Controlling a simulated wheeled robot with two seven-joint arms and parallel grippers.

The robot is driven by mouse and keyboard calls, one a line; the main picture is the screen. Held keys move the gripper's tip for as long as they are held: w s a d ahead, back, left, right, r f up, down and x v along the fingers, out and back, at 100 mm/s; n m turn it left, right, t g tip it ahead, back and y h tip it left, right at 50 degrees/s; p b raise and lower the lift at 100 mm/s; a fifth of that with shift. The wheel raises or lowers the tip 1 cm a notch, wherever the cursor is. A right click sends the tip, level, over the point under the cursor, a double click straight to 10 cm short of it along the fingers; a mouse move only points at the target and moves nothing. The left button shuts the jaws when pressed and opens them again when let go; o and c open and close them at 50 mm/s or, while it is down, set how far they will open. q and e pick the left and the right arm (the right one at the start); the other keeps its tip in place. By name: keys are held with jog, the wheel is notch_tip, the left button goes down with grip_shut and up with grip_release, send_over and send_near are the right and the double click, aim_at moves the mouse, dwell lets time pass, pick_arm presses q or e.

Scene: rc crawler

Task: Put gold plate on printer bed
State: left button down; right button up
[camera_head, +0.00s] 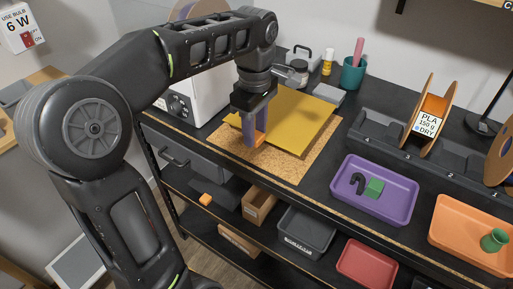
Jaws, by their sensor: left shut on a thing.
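The gold plate (302,118) is a flat yellow square above the cork mat (282,166) on the dark bench, in the middle of the head view. My left gripper (255,139) points down at the plate's near left edge and is shut on it. The fingers hide part of that edge. I cannot tell whether the plate touches the mat or is slightly raised. I cannot make out a printer bed for certain. My right gripper is not in view.
A white box with knobs (200,95) stands left of the mat. A purple tray (345,203) with a green block and an orange tray (452,236) are to the right. A teal cup (352,76) and small items stand behind. A spool (431,105) is at the back right.

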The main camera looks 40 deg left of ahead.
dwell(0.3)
pick_arm(q)
jog(key=shift+f, duration=1.8)
jog(key=shift+f, duration=0.2)
jog(key=c, duration=1)
grip_release()
jog(key=shift+o, duration=0.2)
jog(key=shift+r, duration=0.15)
